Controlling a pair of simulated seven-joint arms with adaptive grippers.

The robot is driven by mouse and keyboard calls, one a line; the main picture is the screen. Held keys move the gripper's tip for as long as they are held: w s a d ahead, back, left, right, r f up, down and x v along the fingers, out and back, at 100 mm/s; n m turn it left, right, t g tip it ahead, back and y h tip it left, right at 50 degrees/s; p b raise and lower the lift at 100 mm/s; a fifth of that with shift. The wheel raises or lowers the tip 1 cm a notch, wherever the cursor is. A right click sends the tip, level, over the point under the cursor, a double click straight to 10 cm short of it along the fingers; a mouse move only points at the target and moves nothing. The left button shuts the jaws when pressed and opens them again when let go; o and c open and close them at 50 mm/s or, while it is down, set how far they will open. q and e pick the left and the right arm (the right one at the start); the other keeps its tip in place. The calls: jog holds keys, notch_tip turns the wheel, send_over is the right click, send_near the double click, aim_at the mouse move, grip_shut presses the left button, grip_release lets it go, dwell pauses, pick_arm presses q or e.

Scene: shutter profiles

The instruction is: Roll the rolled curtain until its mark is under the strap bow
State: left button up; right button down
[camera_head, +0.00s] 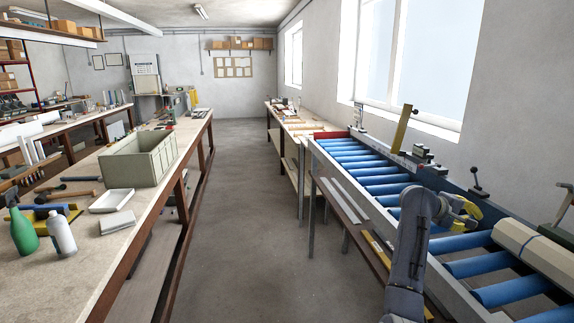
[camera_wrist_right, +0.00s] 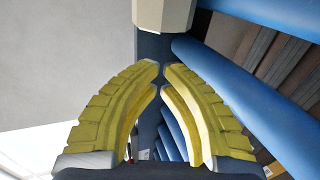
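The rolled curtain (camera_head: 528,247) is a beige, many-sided roll lying on the blue rollers at the right, cut off by the picture edge. A thin dark band crosses it. A green piece (camera_head: 562,233) behind it may be part of the strap bow; I cannot tell. I see no mark on the roll. My right gripper (camera_head: 471,214) has yellow fingers and is beyond the roll's far end. In the right wrist view the roll's end (camera_wrist_right: 163,14) is just ahead of the fingertips (camera_wrist_right: 161,66), which nearly meet with nothing between them. My left gripper is out of view.
Blue rollers (camera_head: 364,169) run in a metal frame along the window wall. A lever (camera_head: 476,178) and a yellow upright (camera_head: 402,128) stand on its wall-side rail. A workbench at left holds a grey-green crate (camera_head: 143,155) and bottles. The aisle floor (camera_head: 235,220) is clear.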

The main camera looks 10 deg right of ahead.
jog(key=shift+f+v, duration=0.1)
jog(key=shift+v, duration=1.2)
jog(key=shift+f+v, duration=0.15)
jog(key=shift+v, duration=1.15)
jog(key=shift+a, duration=0.1)
